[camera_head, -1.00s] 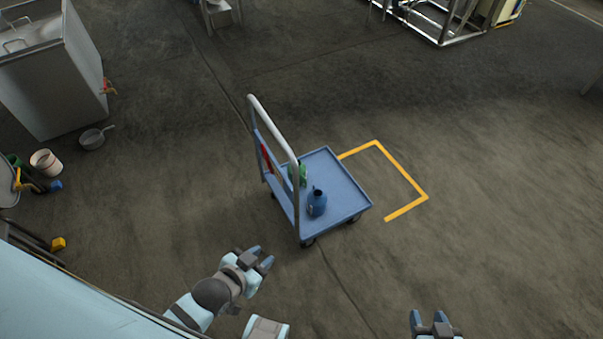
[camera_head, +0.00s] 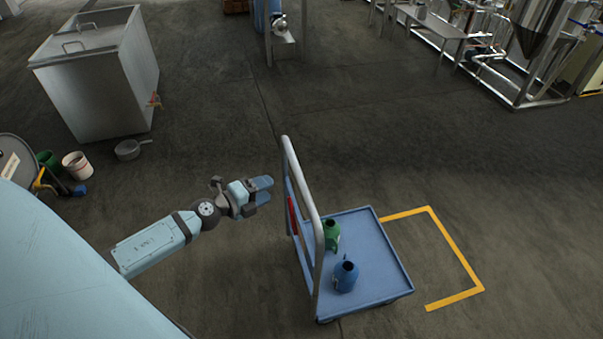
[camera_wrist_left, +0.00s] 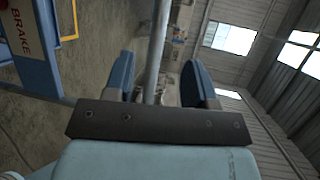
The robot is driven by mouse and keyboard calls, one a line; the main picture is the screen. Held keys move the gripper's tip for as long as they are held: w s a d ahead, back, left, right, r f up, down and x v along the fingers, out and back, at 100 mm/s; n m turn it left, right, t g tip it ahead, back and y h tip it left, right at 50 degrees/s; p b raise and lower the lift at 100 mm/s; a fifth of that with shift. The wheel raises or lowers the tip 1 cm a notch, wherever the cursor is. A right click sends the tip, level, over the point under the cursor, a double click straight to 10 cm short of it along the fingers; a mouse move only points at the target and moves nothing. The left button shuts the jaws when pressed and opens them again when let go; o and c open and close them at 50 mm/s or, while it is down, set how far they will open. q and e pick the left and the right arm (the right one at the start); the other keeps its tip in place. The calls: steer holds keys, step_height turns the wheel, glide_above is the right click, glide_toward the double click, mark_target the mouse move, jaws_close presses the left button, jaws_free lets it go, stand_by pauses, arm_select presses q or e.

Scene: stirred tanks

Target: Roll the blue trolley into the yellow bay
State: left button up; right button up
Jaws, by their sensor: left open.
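The blue trolley (camera_head: 372,262) stands on the floor with its grey push handle (camera_head: 303,190) on its left side. A green jug (camera_head: 331,235) and a blue jug (camera_head: 345,276) stand on its deck. The yellow bay outline (camera_head: 452,240) lies on the floor just right of the trolley, which is outside most of it. My left gripper (camera_head: 264,190) is open, left of the handle and apart from it in the head view. In the left wrist view the handle bar (camera_wrist_left: 158,55) shows between the two fingers, beyond them. My right gripper is out of view.
A steel tank (camera_head: 100,85) stands at the back left, with a pan (camera_head: 130,149) and a white bucket (camera_head: 77,165) near it. Steel frames and pipes (camera_head: 490,65) stand at the back right. The floor around the bay is clear.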

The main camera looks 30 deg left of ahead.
mark_target(299, 175)
arm_select(q)
steer(key=x, duration=1.2)
steer(key=shift+w+f, duration=0.1)
jaws_close()
